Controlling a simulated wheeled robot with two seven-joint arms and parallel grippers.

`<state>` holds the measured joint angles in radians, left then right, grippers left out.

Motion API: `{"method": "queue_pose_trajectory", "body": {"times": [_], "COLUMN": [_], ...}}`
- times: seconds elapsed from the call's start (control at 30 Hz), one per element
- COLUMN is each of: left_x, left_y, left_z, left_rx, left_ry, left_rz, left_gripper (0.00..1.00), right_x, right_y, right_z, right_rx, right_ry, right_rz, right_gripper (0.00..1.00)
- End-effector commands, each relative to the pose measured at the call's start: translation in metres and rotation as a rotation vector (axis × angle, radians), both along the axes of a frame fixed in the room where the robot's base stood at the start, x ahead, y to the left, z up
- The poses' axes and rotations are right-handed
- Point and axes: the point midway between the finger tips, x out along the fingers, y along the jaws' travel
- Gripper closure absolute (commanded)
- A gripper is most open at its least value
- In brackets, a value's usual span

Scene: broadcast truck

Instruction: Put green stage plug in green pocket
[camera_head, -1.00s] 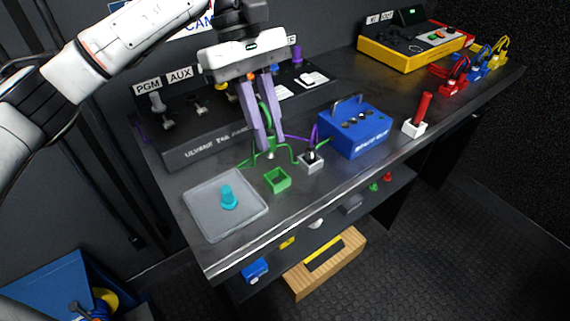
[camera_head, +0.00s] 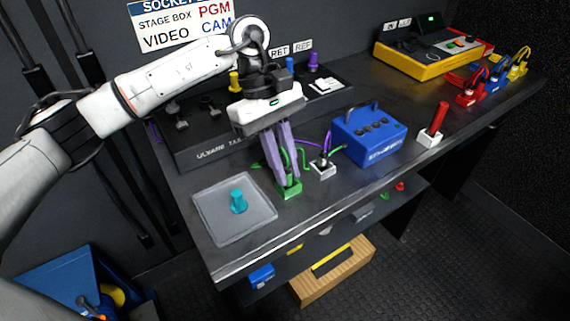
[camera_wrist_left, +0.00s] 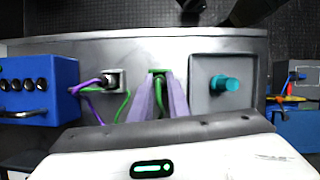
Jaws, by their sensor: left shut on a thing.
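My right gripper is not in view.
A grey tray (camera_head: 212,225) with a teal peg (camera_head: 238,201) lies left of the pocket. A white socket (camera_head: 324,169) with a purple cable stands close on the right. A blue box (camera_head: 368,134) and a red-handled switch (camera_head: 434,124) are further right.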

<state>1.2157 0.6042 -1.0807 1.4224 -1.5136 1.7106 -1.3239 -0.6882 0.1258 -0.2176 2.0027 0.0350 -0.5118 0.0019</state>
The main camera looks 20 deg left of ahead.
Motion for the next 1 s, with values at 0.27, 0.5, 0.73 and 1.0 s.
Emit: {"method": "queue_pose_trajectory", "body": {"times": [0.27, 0.5, 0.73, 1.0], "left_x": [0.000, 0.000, -0.001, -0.001], "left_y": [0.000, 0.000, 0.000, 0.000], "left_z": [-0.007, -0.016, -0.017, -0.003], "left_rx": [0.000, 0.003, 0.005, 0.006], "left_ry": [0.000, 0.003, 0.005, 0.006], "left_rz": [0.000, 0.001, 0.000, 0.000], "left_gripper": [1.00, 1.00, 0.66, 0.66], "right_x": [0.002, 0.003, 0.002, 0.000], "right_y": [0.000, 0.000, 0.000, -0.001], "right_z": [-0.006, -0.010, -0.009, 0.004], "right_rx": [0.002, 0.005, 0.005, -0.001], "right_ry": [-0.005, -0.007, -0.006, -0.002], "right_rz": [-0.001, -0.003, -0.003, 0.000], "right_gripper": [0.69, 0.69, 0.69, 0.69]}}
